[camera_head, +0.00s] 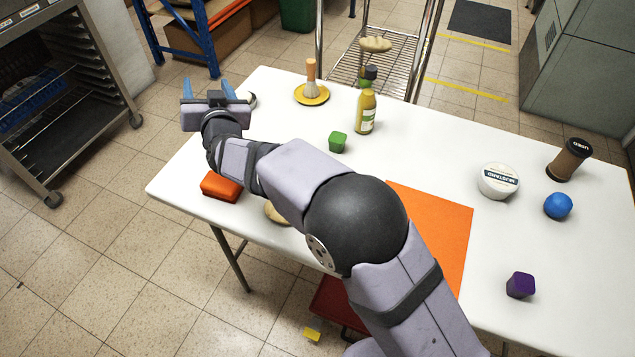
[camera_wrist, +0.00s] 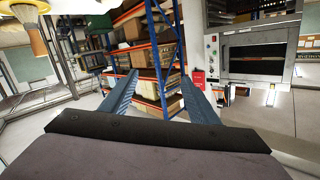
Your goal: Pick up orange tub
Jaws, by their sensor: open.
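A low, rounded, orange-red box-like thing (camera_head: 221,187) lies at the table's left front edge in the head view; it is the only tub-like orange thing I see, but I cannot tell if it is a tub. My gripper (camera_head: 208,88) is beyond it, raised near the table's far left corner, with its blue fingers apart and nothing between them. In the wrist view my gripper (camera_wrist: 160,75) points out over the room at shelving, and no orange tub shows there. My forearm passes just right of the orange-red thing.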

